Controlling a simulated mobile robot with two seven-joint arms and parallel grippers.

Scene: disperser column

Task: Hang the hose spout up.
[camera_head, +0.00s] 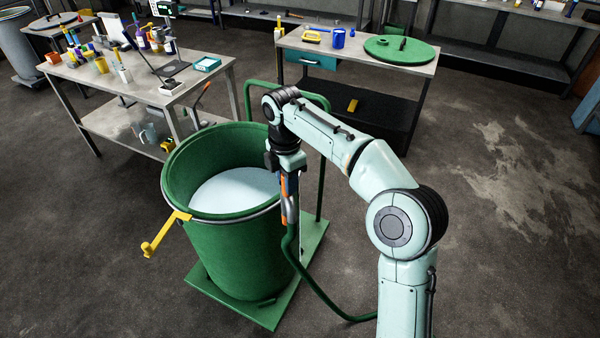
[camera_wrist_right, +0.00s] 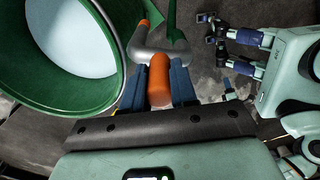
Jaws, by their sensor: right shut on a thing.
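The hose spout has an orange grip (camera_wrist_right: 158,78) and a bent grey metal part (camera_head: 291,208). My right gripper (camera_head: 289,180) is shut on its orange grip, beside the right outer wall of the green drum (camera_head: 235,245). The green hose (camera_head: 318,285) hangs from the spout and curves over the floor towards my arm. A yellow bracket (camera_head: 160,236) is fixed at the drum's front left rim, away from the spout. My left gripper is outside the head view; in the right wrist view its two fingers (camera_wrist_right: 214,32) stand apart and appear empty.
The drum is partly filled with pale blue liquid and stands on a green base plate (camera_head: 260,316) with a green tubular frame (camera_head: 322,150). A cluttered bench (camera_head: 135,80) stands behind left, another with a green lid (camera_head: 401,48) behind right. The floor at right is clear.

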